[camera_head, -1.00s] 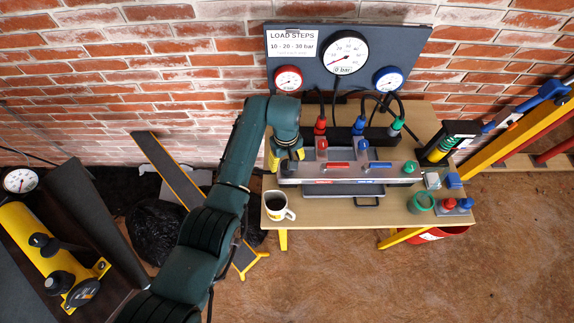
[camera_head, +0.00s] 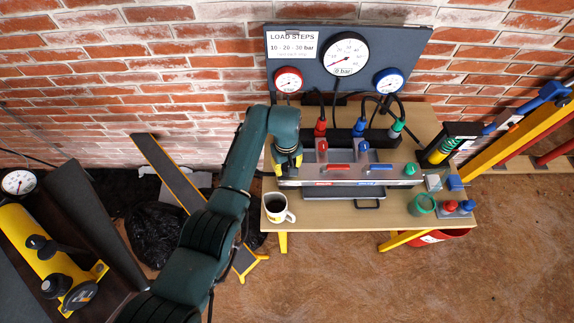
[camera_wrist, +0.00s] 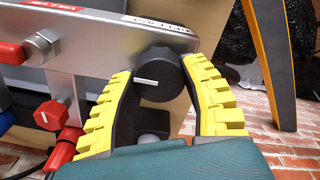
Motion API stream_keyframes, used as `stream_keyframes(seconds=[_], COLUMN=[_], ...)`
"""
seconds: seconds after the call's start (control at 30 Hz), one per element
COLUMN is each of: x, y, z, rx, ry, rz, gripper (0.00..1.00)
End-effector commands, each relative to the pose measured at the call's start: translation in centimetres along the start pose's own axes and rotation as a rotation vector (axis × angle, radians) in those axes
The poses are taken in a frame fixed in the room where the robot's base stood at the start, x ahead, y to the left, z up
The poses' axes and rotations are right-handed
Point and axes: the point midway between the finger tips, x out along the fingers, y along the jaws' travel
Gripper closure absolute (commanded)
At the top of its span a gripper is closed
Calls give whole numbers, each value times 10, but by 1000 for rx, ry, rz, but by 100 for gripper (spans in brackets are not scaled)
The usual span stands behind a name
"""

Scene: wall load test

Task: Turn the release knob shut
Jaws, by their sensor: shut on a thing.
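The release knob (camera_wrist: 160,76) is a round black knob with a white line on its face, at the end of the grey metal manifold (camera_wrist: 92,45) in the wrist view. The white line lies nearly level. My gripper (camera_wrist: 157,70) has its yellow-padded fingers on either side of the knob and is shut on it. In the head view my gripper (camera_head: 287,162) is at the manifold's left end and hides the knob.
A mug (camera_head: 277,208) stands on the bench close below my gripper. Red (camera_head: 320,127), blue and green hose fittings stand behind the manifold. Gauges (camera_head: 345,54) hang on the wall panel; the large one reads near 0 bar. A green ring (camera_head: 422,204) lies at the right.

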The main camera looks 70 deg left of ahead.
Motion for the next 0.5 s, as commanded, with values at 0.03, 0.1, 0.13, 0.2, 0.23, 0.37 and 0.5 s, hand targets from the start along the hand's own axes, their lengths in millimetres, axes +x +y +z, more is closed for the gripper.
stream_keyframes(seconds=[0.03,0.1,0.13,0.2,0.23,0.37,0.5], x=[1,1,1,0,0,0,0], y=[0,0,0,0,0,0,0], z=[0,0,0,0,0,0,0], rx=[1,4,7,18,25,75,162], ry=[1,1,1,0,0,-1,-3], rz=[-1,-1,-1,-1,-1,-2,-3], gripper=[90,90,90,90,90,90,90])
